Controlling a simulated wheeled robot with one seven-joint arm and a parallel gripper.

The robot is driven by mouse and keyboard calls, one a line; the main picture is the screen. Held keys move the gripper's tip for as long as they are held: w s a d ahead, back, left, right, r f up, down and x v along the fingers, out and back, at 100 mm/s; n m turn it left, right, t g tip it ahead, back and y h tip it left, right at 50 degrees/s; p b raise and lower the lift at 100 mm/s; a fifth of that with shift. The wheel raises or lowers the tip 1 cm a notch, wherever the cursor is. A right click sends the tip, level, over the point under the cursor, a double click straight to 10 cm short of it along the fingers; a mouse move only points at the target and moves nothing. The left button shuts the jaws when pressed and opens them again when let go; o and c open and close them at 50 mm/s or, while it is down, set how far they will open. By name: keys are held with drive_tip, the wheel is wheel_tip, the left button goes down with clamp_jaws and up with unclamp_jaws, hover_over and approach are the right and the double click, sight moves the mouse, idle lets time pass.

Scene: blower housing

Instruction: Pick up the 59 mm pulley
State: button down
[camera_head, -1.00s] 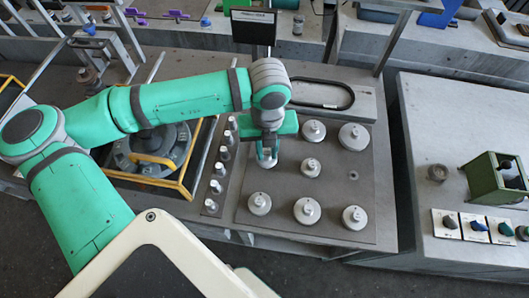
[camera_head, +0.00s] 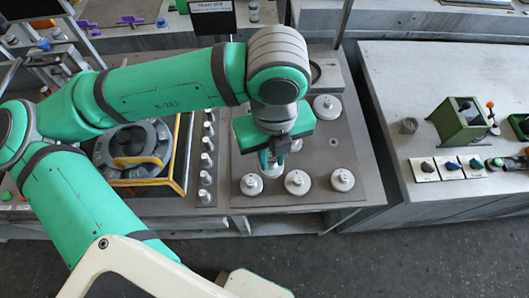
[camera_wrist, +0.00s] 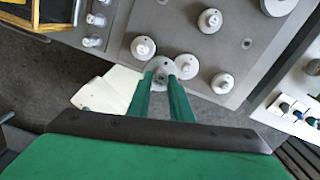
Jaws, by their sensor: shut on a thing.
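My gripper (camera_head: 272,162) is shut on a pale grey pulley (camera_head: 270,172), pointing down over the front left part of the dark plate. The wrist view also shows the held pulley (camera_wrist: 161,72) between the two green fingertips. It appears raised above the plate, overlapping the front row in that view. Similar pulleys stand on the plate: front left (camera_head: 252,186), front middle (camera_head: 297,182), front right (camera_head: 342,180) and back right (camera_head: 327,107). Another pulley (camera_head: 296,145) shows partly beside my gripper. I cannot read any size marking.
A column of small shafts (camera_head: 206,160) stands left of the plate (camera_head: 345,140). Left of that is a round housing (camera_head: 130,150) in a yellow frame. A separate bench on the right bears a green box (camera_head: 460,122) and several switches (camera_head: 450,165). A dark sign stands behind.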

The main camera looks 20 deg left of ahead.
sight(272, 160)
drive_tip(key=shift+w+r, duration=0.15)
drive_tip(key=shift+r, duration=1.95)
drive_tip(key=shift+s, duration=0.2)
